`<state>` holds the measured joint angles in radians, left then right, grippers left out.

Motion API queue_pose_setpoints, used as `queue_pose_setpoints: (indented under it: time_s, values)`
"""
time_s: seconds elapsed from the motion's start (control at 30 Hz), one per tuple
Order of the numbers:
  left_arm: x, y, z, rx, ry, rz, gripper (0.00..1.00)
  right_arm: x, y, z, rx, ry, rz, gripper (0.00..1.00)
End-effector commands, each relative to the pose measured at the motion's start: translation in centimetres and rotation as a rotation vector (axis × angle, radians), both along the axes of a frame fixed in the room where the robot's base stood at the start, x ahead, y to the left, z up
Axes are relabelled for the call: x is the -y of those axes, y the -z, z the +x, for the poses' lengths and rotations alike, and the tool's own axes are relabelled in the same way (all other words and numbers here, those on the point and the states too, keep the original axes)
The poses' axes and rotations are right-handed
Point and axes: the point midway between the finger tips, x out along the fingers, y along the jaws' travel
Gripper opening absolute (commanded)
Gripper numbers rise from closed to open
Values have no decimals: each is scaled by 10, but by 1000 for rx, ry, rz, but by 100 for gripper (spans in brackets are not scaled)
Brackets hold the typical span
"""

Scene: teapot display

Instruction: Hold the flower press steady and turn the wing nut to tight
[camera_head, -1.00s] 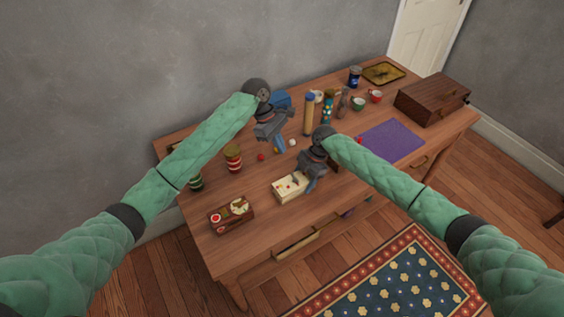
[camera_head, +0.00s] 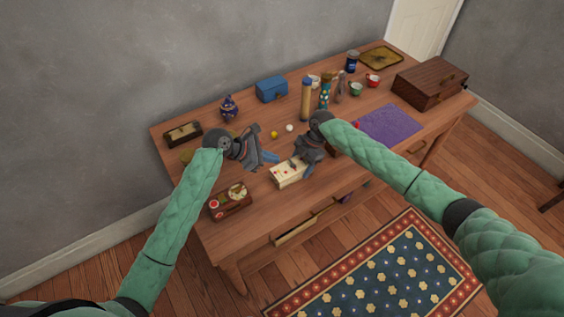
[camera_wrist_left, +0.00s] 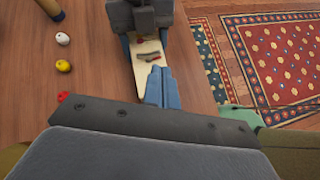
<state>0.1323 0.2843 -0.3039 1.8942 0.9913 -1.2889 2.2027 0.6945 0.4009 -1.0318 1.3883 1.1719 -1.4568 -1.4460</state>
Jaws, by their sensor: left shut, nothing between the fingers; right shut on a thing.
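The flower press (camera_head: 288,175) is a small pale wooden block with red marks on the table near its front edge. It also shows in the left wrist view (camera_wrist_left: 146,48), with a small grey piece on top that looks like the wing nut (camera_wrist_left: 149,57). My right gripper (camera_head: 303,164) is shut on the press; its blue fingers lie along both sides in the left wrist view (camera_wrist_left: 147,42). My left gripper (camera_head: 275,158) is shut and empty, its tips beside the press. In the left wrist view its blue fingers (camera_wrist_left: 160,82) are together near the press's near end, hiding part of it.
A box of small items (camera_head: 230,202) stands left of the press. A yellow ball (camera_head: 274,134) and a white ball (camera_head: 290,128) lie behind it.

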Motion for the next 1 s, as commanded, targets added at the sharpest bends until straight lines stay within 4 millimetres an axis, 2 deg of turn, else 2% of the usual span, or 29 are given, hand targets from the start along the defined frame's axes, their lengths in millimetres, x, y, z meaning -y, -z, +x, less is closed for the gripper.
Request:
queue_pose_setpoints:
  time_s: [0.4,0.6,0.77,1.0]
  values:
    - [-55,13,-34,-18,-308,-143,0,0,-1,0,1,0,1,29]
    - [-67,15,-41,-19,-369,-169,0,0,-1,0,1,0,1,29]
    - [-64,19,-38,-20,-378,-173,0,0,-1,0,1,0,1,29]
    - [-38,37,-19,-21,-377,-173,0,0,-1,0,1,0,1,29]
